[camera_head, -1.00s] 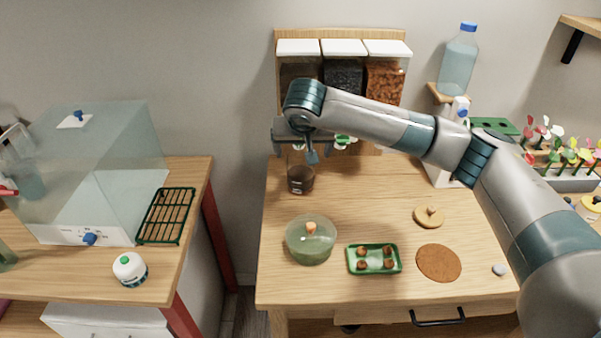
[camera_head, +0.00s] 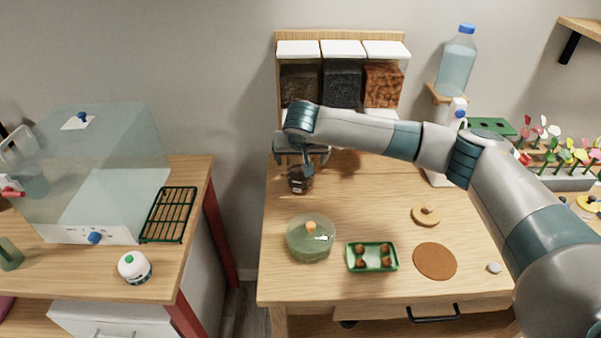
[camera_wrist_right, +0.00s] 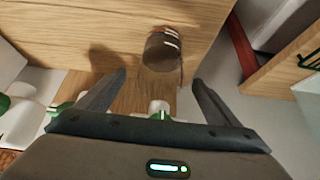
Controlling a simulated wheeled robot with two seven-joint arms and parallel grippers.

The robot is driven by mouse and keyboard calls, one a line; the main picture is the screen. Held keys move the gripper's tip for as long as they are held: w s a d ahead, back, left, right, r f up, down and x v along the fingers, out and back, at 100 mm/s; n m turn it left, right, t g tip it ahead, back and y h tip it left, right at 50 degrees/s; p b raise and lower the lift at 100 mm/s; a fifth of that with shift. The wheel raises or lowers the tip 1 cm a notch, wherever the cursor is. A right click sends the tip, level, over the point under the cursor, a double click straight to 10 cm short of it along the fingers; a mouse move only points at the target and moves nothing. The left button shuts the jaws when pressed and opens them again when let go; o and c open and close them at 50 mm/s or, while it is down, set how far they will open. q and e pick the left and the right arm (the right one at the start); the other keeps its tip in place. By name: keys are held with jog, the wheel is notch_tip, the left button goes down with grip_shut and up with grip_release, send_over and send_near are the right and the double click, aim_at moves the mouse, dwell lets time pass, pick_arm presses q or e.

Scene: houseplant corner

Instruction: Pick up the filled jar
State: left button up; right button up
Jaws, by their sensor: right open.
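The filled jar (camera_head: 299,181) is a small clear jar with dark contents, standing near the table's left edge below the dispensers. In the right wrist view the jar (camera_wrist_right: 162,50) shows ahead of the fingertips, roughly midway between them. My right gripper (camera_head: 301,158) is above and just behind the jar in the head view. In the right wrist view the gripper (camera_wrist_right: 159,77) is open, with nothing held between its fingers. The jar's top is partly hidden by the gripper in the head view. My left gripper is not in view.
Three dispensers (camera_head: 341,84) hang on the back board close behind the gripper. A lidded glass bowl (camera_head: 310,243), a green tray (camera_head: 372,268) with small pots, a cork disc (camera_head: 435,261) and a wooden lid (camera_head: 426,217) are on the table (camera_head: 370,205). A gap separates the left bench.

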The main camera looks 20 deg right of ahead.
aim_at(301, 162)
jog(key=x, duration=0.3)
jog(key=shift+p, duration=0.4)
jog(key=c, duration=1.9)
